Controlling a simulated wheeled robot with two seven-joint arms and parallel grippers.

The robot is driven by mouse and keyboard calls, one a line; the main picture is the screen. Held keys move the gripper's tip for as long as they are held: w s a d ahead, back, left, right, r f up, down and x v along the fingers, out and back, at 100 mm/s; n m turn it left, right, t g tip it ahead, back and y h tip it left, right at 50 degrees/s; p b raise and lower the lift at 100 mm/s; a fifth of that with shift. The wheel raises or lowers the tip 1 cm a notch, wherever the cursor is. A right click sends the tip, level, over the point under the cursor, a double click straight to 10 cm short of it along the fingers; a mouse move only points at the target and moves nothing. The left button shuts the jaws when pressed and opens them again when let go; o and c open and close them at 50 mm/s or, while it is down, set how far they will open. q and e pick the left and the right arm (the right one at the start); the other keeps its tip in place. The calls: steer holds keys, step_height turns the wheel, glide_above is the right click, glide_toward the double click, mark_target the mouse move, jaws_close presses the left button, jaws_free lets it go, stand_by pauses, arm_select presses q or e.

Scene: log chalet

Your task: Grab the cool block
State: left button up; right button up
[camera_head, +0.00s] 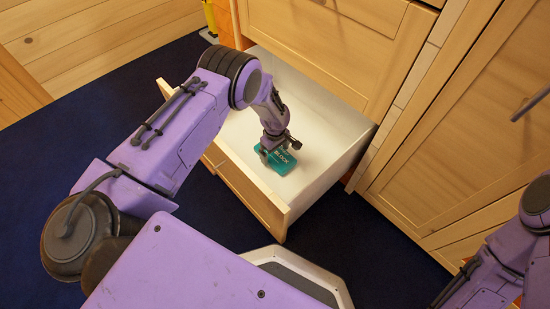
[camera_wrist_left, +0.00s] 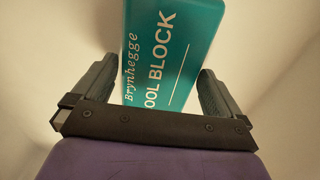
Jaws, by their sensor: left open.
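The cool block (camera_head: 283,165) is a flat teal block with white lettering. It lies in the open drawer (camera_head: 330,140), on the white drawer floor. My left gripper (camera_head: 275,155) is down in the drawer over the block and hides part of it. In the left wrist view the block (camera_wrist_left: 172,50) stands between the two fingers of the open left gripper (camera_wrist_left: 157,85), with a gap visible on the right side. Whether the left finger touches it I cannot tell. My right arm shows at the lower right, but its fingers are not clear.
The drawer's wooden front panel (camera_head: 245,190) and side walls surround the left gripper. Cabinet fronts (camera_head: 440,150) with a metal handle stand at the right. A yellow object (camera_head: 210,17) is at the top. The dark blue floor (camera_head: 120,95) is clear at the left.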

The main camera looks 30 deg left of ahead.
arm_select(q)
steer(key=shift+r, duration=0.25)
steer(key=c, duration=1.1)
